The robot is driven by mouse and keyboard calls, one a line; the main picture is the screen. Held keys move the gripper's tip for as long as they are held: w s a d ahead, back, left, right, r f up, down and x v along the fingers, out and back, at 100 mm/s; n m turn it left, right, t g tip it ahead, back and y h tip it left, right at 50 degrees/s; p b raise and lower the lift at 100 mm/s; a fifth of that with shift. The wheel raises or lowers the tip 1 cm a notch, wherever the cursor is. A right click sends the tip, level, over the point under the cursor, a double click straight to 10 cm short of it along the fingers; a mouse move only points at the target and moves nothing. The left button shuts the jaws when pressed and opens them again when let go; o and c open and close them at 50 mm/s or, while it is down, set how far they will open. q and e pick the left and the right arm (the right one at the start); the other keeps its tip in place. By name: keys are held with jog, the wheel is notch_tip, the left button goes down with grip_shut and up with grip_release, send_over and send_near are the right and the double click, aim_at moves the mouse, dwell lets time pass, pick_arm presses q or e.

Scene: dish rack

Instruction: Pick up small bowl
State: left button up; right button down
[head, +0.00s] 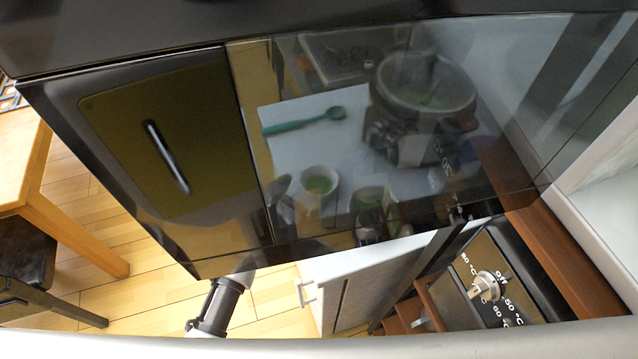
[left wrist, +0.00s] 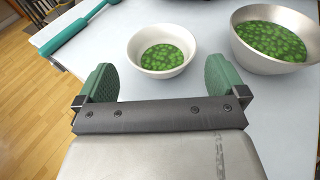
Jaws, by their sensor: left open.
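The small bowl (left wrist: 162,68) is white and holds green pea-like bits. It stands on a pale counter in the left wrist view. My left gripper (left wrist: 160,78) is open, with one green finger pad on each side of the picture. The bowl's near side appears between the fingertips, with gaps on both sides; how deep it sits between them is unclear. In the head view the small bowl (head: 318,182) shows dimly through a dark glassy panel, and my left gripper is too dim there to make out surely. My right gripper is not in view.
A larger metallic bowl (left wrist: 248,52) with similar green bits stands to the right of the small bowl. A green spoon (left wrist: 66,35) lies at the upper left. A dark cabinet (head: 160,140) with a glassy panel blocks much of the head view. The counter's edge is on the left.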

pick_arm(q)
jog(key=x, duration=0.4)
jog(key=shift+w+d, duration=0.25)
jog(key=shift+w, duration=0.05)
jog(key=shift+s, duration=0.1)
jog(key=shift+c, duration=0.2)
jog(key=shift+r, duration=0.1)
jog(key=c, duration=0.7)
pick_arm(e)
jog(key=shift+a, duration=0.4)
